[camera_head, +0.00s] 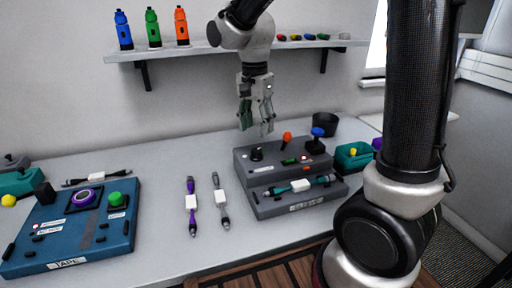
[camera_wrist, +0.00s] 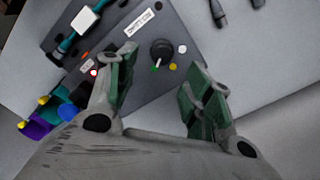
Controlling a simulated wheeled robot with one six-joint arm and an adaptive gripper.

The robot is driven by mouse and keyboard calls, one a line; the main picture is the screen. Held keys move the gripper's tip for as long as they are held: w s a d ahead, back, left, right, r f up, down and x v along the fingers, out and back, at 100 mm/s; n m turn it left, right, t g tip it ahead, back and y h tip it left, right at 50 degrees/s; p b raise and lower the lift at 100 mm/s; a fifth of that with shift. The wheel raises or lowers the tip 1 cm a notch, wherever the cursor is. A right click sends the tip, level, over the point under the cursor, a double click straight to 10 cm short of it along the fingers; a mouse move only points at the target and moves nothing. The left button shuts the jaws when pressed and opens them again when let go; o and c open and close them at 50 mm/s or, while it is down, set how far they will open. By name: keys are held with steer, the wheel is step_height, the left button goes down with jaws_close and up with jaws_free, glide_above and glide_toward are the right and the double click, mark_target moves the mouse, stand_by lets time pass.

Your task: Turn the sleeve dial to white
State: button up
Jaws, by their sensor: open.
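The sleeve dial (camera_wrist: 161,52) is a round black knob on top of the grey machine (camera_head: 242,167); it also shows in the head view (camera_head: 257,153). In the wrist view a white dot (camera_wrist: 182,49), a yellow dot (camera_wrist: 173,66) and a small green mark (camera_wrist: 155,68) lie around the knob. I cannot tell for sure which colour the knob points to. My gripper (camera_head: 256,121) is open and empty, pointing down above the dial and apart from it. In the wrist view the dial shows between and beyond the green-padded fingers (camera_wrist: 162,72).
A blue tape machine (camera_head: 60,252) stands further left. A shelf (camera_head: 200,49) with bottles hangs behind.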

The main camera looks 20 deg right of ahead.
mark_target(256, 150)
steer(key=shift+w+a+f+m, duration=0.1)
steer(key=shift+m, duration=0.2)
steer(key=shift+f, duration=0.35)
step_height(256, 150, down, 7)
steer(key=shift+r, duration=0.1)
steer(key=c, duration=1.1)
